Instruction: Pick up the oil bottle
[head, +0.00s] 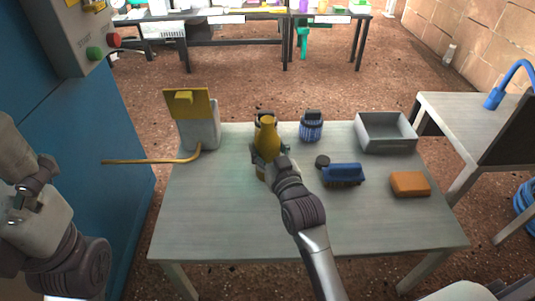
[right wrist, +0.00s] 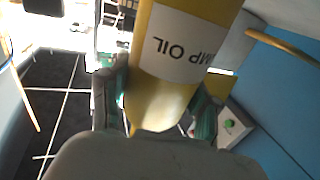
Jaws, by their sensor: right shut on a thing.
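The oil bottle (head: 268,135) is yellow and stands upright toward the back middle of the grey table (head: 225,215). My right gripper (head: 266,155) is shut around its body and hides part of it. I cannot tell whether its base touches the table. In the right wrist view the bottle (right wrist: 165,95) sits between the two fingers of the right gripper (right wrist: 160,105), with a white label reading "MP OIL" upside down. My left arm is at the left edge of the head view, away from the table, and the state of its gripper (head: 35,180) is unclear.
The table's front is clear.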

